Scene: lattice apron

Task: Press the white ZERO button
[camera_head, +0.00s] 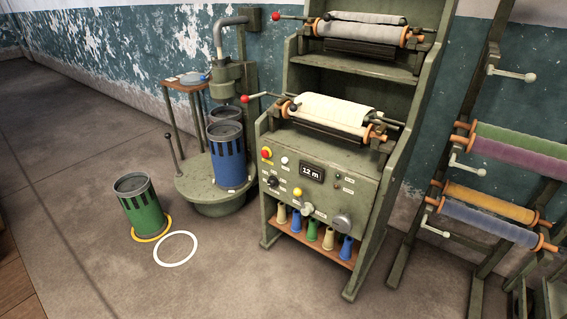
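A green machine (319,196) stands against the wall with a sloped control panel. A small white button (284,160) sits near the panel's upper left, just right of a red button (266,153) on a yellow base. Its label is too small to read. A dark display (311,173) reading "12 m" is to its right. A black knob (273,181) is below left and a yellow button (297,192) below right. Neither gripper is in view, and nothing covers the white button.
Fabric rolls (335,112) with a red-ended handle (245,98) jut out above the panel. A lower shelf holds several coloured cones (312,230). To the left are a blue can (228,165) on a round base and a green can (142,208) on the floor. A roll rack (489,205) stands right.

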